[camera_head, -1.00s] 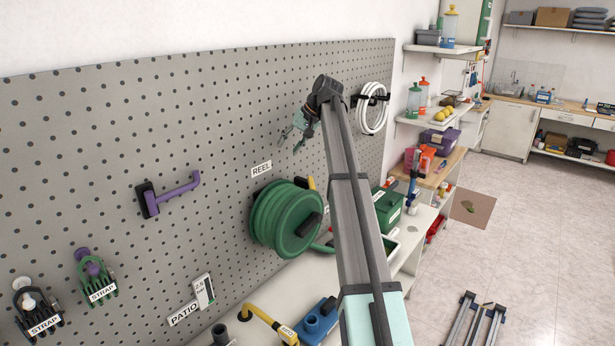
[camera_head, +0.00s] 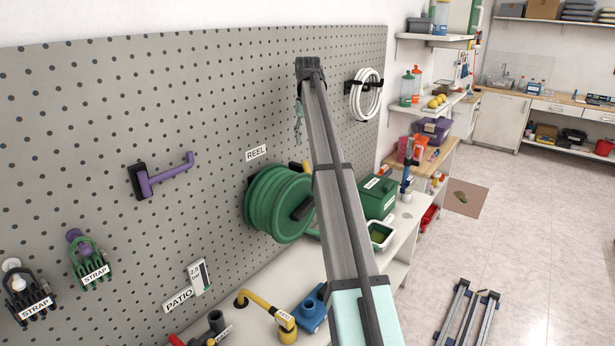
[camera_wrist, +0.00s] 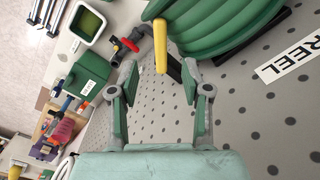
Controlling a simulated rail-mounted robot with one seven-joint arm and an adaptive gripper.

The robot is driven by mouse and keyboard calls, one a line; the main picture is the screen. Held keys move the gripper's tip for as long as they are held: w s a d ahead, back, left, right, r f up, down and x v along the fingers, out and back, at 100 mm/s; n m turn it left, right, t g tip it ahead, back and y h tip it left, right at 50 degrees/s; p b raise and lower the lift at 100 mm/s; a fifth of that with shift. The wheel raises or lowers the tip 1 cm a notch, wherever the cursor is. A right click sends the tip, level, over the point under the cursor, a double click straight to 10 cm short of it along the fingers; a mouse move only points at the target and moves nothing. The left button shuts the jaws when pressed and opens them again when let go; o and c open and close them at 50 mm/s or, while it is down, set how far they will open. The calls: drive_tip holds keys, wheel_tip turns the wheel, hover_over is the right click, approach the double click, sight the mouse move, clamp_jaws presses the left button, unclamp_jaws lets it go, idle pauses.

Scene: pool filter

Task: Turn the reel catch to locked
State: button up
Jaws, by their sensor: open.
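The green hose reel (camera_head: 280,204) is mounted on the pegboard under a REEL label (camera_head: 256,153). A yellow lever (camera_wrist: 160,45), apparently the reel catch, stands beside the reel with a dark piece (camera_wrist: 174,68) at its side. I cannot tell the catch's setting.
A red-handled valve (camera_wrist: 130,44) is close to the lever. A green box (camera_head: 376,197) and a tray (camera_head: 381,235) stand on the bench right of the reel. A coiled white hose (camera_head: 367,95) hangs behind my arm. A purple hook (camera_head: 163,178) projects from the board at left.

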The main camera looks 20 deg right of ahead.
sight(308, 170)
wheel_tip(308, 170, down, 11)
drive_tip(key=p, duration=0.3)
clamp_jaws()
